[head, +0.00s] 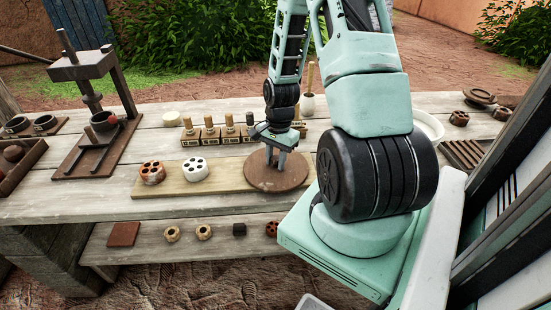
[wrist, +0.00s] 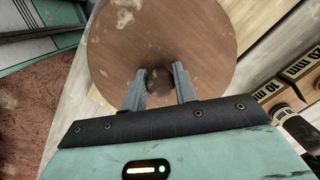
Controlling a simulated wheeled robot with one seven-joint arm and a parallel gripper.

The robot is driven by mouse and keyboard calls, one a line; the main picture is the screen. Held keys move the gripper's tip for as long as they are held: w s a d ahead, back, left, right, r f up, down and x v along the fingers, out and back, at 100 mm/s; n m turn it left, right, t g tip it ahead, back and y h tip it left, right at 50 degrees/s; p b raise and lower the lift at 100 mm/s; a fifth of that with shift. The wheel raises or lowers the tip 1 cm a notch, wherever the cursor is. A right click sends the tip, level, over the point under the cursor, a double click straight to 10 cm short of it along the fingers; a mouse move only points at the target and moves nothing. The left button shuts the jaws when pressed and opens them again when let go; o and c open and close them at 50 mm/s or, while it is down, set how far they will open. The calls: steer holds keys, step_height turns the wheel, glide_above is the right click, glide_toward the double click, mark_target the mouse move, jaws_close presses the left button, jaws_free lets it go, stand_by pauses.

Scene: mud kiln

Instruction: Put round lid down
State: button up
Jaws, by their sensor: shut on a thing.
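The round lid (head: 262,182) is a flat brown wooden disc with a dark central knob. In the head view it is over the right part of a light wooden board (head: 222,182) on the workbench. My gripper (head: 275,160) points down at its middle. In the wrist view the lid (wrist: 165,40) fills the upper middle, and my gripper (wrist: 160,85) is shut on its knob (wrist: 159,80). I cannot tell whether the lid touches the board or is just above it.
A reddish pierced piece (head: 152,172) and a white pierced piece (head: 195,169) stand on the board left of the lid. Several labelled blocks with wooden-handled tools (head: 210,134) stand behind. A wooden press (head: 93,100) is at left, a white bowl (head: 430,126) at right.

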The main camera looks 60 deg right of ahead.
steer(key=shift+f, duration=0.1)
steer(key=o, duration=0.9)
